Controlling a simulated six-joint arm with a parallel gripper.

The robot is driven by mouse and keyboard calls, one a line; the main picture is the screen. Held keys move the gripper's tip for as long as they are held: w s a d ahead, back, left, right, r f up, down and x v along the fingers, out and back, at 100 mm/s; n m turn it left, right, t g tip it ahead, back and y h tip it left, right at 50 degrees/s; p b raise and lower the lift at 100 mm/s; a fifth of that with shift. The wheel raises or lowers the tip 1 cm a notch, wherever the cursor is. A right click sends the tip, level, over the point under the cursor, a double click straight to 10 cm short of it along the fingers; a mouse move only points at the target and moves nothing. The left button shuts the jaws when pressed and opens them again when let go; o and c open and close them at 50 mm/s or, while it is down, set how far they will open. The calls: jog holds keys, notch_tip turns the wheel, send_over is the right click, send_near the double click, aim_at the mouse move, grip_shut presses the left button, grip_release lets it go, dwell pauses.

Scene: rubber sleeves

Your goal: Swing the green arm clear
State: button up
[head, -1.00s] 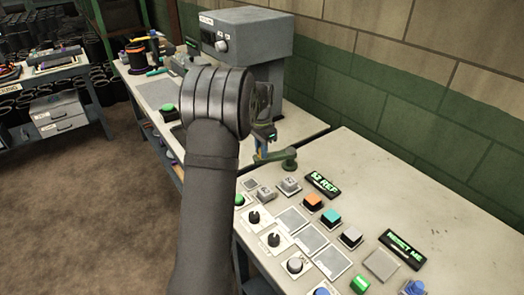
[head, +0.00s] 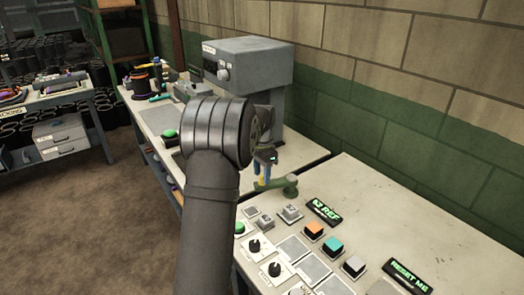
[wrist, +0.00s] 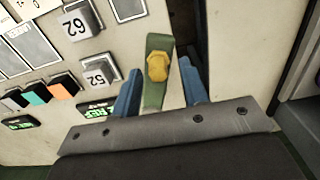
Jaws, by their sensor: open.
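The green arm (head: 276,187) is a short bar lying from a round pivot on the right bench, its free end toward my gripper. In the wrist view the green arm (wrist: 157,98) carries a yellow knob (wrist: 157,67) and shows between my two blue fingers. My gripper (wrist: 158,80) is open, with a finger on each side of the bar and gaps visible. In the head view my gripper (head: 262,170) is at the bar's free end, partly hidden by my own arm. I cannot tell whether a finger touches the bar.
The bench panel holds square buttons, including an orange one (head: 313,230), a teal one (head: 332,245) and a grey numbered one (head: 290,213). A display (head: 323,211) lies behind them. A large grey machine (head: 248,65) stands at the back on the left bench.

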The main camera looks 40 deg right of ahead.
notch_tip(320, 180, up, 16)
dwell(0.3)
dwell(0.4)
notch_tip(320, 180, down, 18)
jog(key=shift+r, duration=0.2)
dwell(0.4)
jog(key=shift+f, duration=0.15)
jog(key=shift+s+a+r+n, duration=0.2)
jog(key=shift+s+a+n, duration=0.05)
jog(key=shift+s+n, duration=0.45)
dwell(1.6)
